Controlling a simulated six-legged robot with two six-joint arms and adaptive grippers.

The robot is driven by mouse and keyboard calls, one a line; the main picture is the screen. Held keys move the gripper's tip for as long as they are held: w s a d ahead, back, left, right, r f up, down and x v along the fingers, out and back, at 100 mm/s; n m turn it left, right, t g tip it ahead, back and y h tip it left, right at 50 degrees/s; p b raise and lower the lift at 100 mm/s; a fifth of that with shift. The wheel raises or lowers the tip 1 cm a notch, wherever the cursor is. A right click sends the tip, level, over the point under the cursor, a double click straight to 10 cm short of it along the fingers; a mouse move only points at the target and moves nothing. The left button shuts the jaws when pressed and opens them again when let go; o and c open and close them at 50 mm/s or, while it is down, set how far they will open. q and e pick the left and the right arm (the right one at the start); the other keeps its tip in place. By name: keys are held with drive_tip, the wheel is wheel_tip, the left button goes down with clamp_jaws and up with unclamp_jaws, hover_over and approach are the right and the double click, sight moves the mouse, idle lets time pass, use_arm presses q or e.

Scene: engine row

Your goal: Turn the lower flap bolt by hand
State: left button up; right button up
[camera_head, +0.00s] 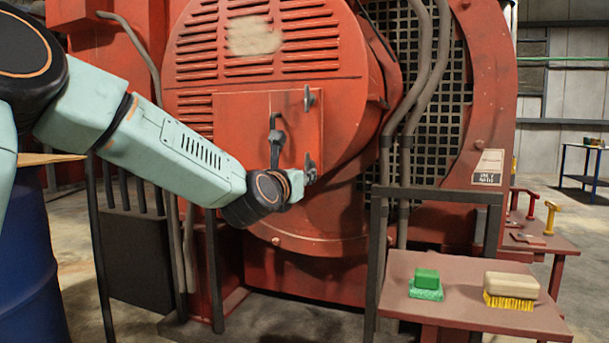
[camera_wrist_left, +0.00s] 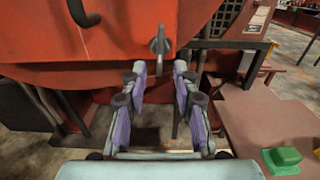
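The red flap (camera_head: 240,128) is a square plate on the front of the large round red housing. A dark handle (camera_head: 275,135) stands at its middle right. The upper flap bolt (camera_head: 309,97) and the lower flap bolt (camera_head: 309,162) sit along its right edge. In the left wrist view the lower bolt (camera_wrist_left: 160,46), a grey wing-shaped piece, is upright just beyond my fingertips. My left gripper (camera_wrist_left: 160,68) is open, its two purple-padded fingers apart with nothing between them. In the head view the left gripper (camera_head: 306,176) is just below the lower bolt, partly hiding it. My right gripper is not in view.
A brown table (camera_head: 470,312) at the lower right holds a green sponge block (camera_head: 427,280) and a yellow-bristled brush (camera_head: 511,288). A dark rail (camera_head: 376,250) stands between it and the housing. A blue drum (camera_head: 38,265) is at the left.

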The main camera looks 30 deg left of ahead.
use_arm(q)
drive_tip(key=shift+v, duration=2.05)
drive_tip(key=shift+r, duration=0.1)
